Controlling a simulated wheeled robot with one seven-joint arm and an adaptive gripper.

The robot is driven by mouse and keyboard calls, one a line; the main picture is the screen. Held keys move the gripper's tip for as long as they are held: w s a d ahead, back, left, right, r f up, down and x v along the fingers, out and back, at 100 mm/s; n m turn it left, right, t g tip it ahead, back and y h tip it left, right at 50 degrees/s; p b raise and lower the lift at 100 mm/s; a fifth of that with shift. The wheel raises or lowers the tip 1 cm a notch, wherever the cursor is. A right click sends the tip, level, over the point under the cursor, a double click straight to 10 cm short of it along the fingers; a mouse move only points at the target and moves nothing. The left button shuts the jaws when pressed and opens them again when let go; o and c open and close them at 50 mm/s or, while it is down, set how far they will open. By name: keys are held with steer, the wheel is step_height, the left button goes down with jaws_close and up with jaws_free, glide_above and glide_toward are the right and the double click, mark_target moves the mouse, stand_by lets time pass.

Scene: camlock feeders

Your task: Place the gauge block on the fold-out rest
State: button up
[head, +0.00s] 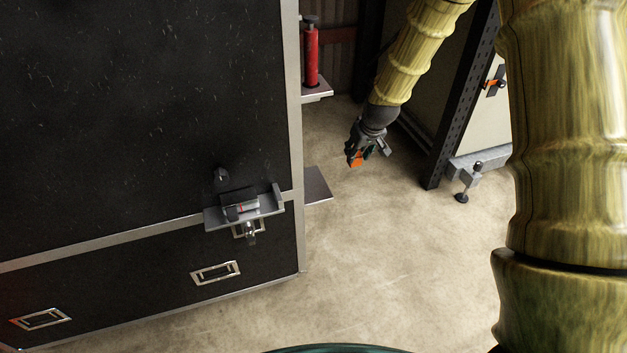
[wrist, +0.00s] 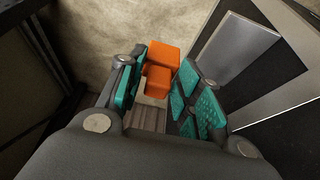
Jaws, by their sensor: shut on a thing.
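My gripper (head: 367,157) hangs in the open space to the right of the black case. It is shut on an orange stepped block, taken to be the gauge block (head: 356,159). In the wrist view the orange block (wrist: 158,62) shows between and beyond the teal finger pads (wrist: 160,95). A flat grey plate, apparently the fold-out rest (head: 317,185), sticks out level from the case's right side. It is bare, below and to the left of my gripper. In the wrist view the plate (wrist: 236,48) lies right of the block, apart from it.
The black case (head: 150,110) fills the left. Its front bracket (head: 245,214) carries a small grey device. A red cylinder (head: 311,57) stands on a small shelf above the plate. A perforated post (head: 458,110) and pale cabinet stand right of my arm. Bare floor (head: 390,240) lies below.

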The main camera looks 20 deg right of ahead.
steer(key=a, duration=1.3)
steer(key=shift+s+a+f+b, duration=0.15)
steer(key=shift+f+b, duration=0.2)
steer(key=shift+f, duration=0.8)
steer(key=shift+s+a+f+b, duration=0.1)
steer(key=shift+a+f+b, duration=0.15)
steer(key=shift+f, duration=0.95)
steer(key=shift+s+a+f+b, duration=0.1)
steer(key=shift+f+b, duration=0.3)
steer(key=shift+f, duration=0.75)
steer(key=shift+f, duration=0.15)
steer(key=o, duration=1.2)
steer(key=p+v, duration=0.1)
steer(key=v, duration=1.1)
steer(key=shift+p, duration=0.35)
